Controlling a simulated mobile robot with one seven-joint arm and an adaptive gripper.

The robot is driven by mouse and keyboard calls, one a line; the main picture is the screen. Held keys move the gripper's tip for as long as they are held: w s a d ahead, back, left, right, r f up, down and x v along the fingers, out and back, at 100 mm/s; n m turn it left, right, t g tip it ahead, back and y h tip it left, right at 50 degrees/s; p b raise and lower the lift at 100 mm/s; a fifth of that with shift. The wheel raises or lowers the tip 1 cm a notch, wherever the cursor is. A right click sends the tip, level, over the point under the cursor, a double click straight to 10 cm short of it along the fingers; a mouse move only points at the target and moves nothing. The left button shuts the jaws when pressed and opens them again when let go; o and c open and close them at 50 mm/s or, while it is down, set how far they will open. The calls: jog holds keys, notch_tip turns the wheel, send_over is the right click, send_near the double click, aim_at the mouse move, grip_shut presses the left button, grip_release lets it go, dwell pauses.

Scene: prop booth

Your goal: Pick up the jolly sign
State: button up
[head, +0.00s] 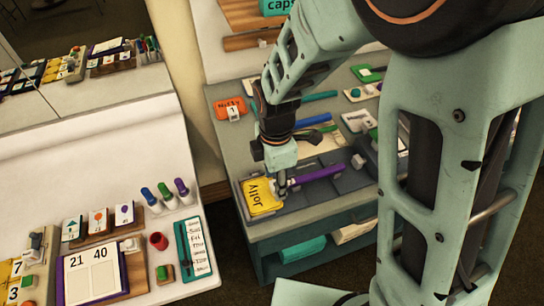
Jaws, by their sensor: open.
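The jolly sign (259,198) is a yellow plate with the dark word "Jolly". It lies at the near left corner of the dark grey tray (327,189) on the shelf unit's top. My gripper (282,188) points down at the right edge of the sign. It is open, and its fingers are small here and partly overlap the sign. I cannot tell whether a finger touches it.
A purple marker (316,174) lies just right of my gripper. An orange "Nutty" sign (230,109) and a blue marker (313,120) lie farther back.

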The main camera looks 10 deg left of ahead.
jog(key=shift+f, duration=0.1)
jog(key=shift+c, duration=0.4)
grip_shut()
